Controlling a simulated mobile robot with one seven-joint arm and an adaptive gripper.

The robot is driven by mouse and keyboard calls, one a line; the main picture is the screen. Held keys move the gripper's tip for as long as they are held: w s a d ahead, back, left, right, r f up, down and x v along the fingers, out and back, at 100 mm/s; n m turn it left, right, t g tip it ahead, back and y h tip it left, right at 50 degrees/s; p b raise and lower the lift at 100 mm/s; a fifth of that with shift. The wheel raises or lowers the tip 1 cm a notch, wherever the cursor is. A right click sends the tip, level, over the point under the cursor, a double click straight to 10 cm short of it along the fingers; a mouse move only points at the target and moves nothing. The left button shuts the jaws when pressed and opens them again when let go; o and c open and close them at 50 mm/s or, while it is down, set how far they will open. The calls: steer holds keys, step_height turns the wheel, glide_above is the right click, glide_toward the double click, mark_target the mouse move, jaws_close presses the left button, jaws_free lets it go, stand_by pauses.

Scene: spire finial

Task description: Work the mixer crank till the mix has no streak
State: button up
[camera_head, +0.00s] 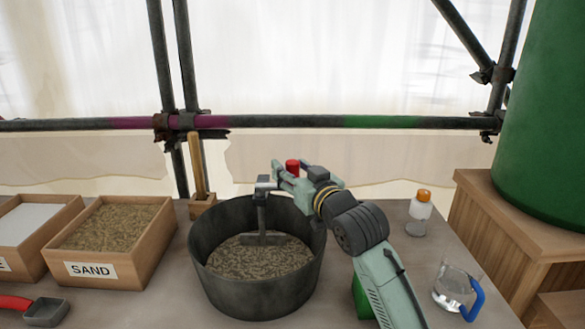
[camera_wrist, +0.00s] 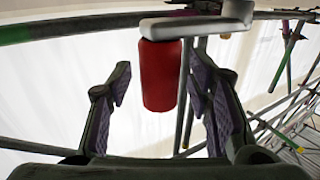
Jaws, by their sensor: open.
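The round dark mixer tub (camera_head: 205,270) stands on the bench. Its mix (camera_head: 258,260) looks mottled in brown and grey, and a paddle (camera_head: 262,240) on an upright shaft reaches into it. The crank's red grip (camera_head: 292,167) is above the tub; in the wrist view the red grip (camera_wrist: 161,78) hangs from a pale crank arm (camera_wrist: 195,24). My gripper (camera_head: 288,177) is at the grip. In the wrist view my gripper (camera_wrist: 160,85) is open, one finger on each side of the grip, with gaps visible on both sides.
A wooden box labelled SAND (camera_head: 115,240) and a box of white material (camera_head: 30,225) stand left, with a red-handled scoop (camera_head: 45,311) in front. A blue-handled jug (camera_head: 455,290) and an orange-capped bottle (camera_head: 420,215) stand right. Scaffold poles (camera_head: 290,121) cross behind.

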jaws_close()
stand_by(0.6)
